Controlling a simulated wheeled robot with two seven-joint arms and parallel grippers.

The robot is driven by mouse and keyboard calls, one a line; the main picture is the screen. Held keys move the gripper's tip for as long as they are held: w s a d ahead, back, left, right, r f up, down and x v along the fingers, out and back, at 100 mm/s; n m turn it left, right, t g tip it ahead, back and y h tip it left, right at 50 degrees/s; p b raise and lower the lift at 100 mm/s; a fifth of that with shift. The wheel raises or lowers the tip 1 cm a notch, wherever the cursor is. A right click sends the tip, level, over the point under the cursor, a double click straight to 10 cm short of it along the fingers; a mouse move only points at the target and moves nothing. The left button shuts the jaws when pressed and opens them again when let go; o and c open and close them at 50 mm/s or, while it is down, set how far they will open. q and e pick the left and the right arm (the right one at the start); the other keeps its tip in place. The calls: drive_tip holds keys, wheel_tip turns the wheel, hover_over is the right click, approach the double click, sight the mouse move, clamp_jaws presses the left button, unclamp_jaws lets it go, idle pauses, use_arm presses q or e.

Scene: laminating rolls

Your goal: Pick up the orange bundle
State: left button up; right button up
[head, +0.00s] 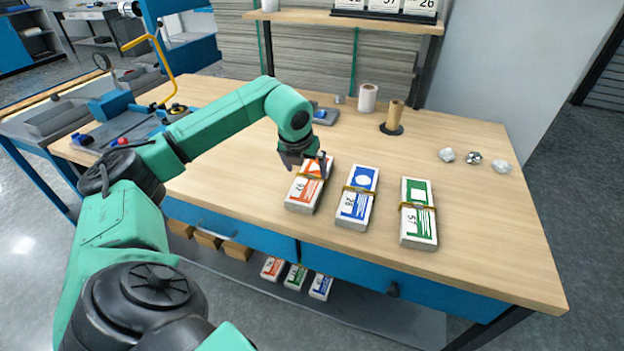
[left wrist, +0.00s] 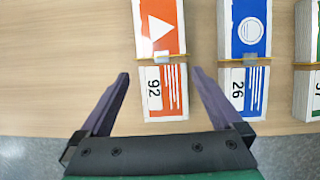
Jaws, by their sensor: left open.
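The orange bundle (head: 304,194) lies on the wooden table, left of the blue and green bundles, with a band around its middle. My right gripper is not in view.
The blue bundle (head: 357,198) lies close to the right of the orange one, and the green bundle (head: 418,214) lies farther right. A white roll (head: 368,98) and a brown roll on a stand (head: 393,117) are behind. Crumpled balls (head: 473,158) lie at right.

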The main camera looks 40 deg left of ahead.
sight(310, 178)
use_arm(q)
drive_tip(key=p+x, duration=0.1)
drive_tip(key=x, duration=0.5)
drive_tip(key=shift+w, duration=0.2)
drive_tip(key=c, duration=1.4)
drive_tip(key=shift+r, duration=0.15)
